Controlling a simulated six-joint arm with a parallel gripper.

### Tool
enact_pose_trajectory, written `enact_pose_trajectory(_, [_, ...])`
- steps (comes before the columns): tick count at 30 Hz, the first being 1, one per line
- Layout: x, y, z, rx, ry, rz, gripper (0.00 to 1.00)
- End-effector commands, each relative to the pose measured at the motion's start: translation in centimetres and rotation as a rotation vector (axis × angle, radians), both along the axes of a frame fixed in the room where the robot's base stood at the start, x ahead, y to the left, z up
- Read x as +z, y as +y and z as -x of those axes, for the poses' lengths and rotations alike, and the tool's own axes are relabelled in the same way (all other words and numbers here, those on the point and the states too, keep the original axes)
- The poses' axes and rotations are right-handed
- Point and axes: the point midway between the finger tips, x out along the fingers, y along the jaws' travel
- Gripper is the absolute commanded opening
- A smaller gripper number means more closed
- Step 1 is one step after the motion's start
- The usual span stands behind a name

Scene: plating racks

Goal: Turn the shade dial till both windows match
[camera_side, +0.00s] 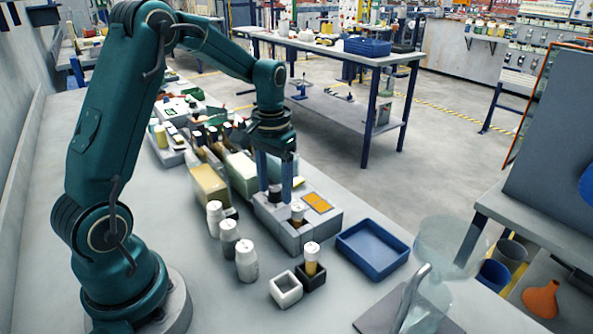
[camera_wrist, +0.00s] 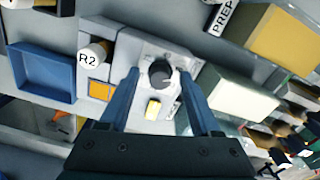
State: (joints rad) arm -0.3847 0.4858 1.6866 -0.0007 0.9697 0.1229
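The grey comparator box (camera_side: 295,236) stands on the bench. Its dark round dial (camera_wrist: 160,72) sits between my fingers in the wrist view, with a white mark on one edge. One window is orange (camera_wrist: 100,90); a smaller one beside the dial is pale yellow (camera_wrist: 153,109). Their colours differ. In the side view the orange window (camera_side: 317,202) shows, and the other is hidden. A vial marked R2 (camera_wrist: 92,54) stands in the box's socket. My gripper (camera_side: 279,187) points down over the dial, fingers apart on both sides, with a narrow gap showing in the wrist view.
A blue tray (camera_side: 372,249) lies right of the box. Several capped bottles (camera_side: 245,260) stand in front-left. An empty white holder (camera_side: 285,290) and a dark holder with a vial (camera_side: 312,262) stand in front. Yellow and pale blocks crowd the left side. A clear vessel (camera_side: 440,265) stands right.

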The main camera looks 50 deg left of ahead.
Motion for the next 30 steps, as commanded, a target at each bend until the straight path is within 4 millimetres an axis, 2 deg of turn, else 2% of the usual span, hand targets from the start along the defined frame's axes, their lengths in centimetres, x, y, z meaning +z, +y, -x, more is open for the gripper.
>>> enact_pose_trajectory(8, [0.2,0.0,0.0,0.000,-0.001,-0.001,0.64])
enact_pose_trajectory(18, [4.3,0.1,-0.1,0.000,-0.005,-0.002,0.64])
enact_pose_trajectory(21, [4.9,0.0,-0.1,0.000,-0.003,-0.002,0.64])
enact_pose_trajectory(30, [5.1,0.0,0.0,0.000,0.000,0.000,0.64])
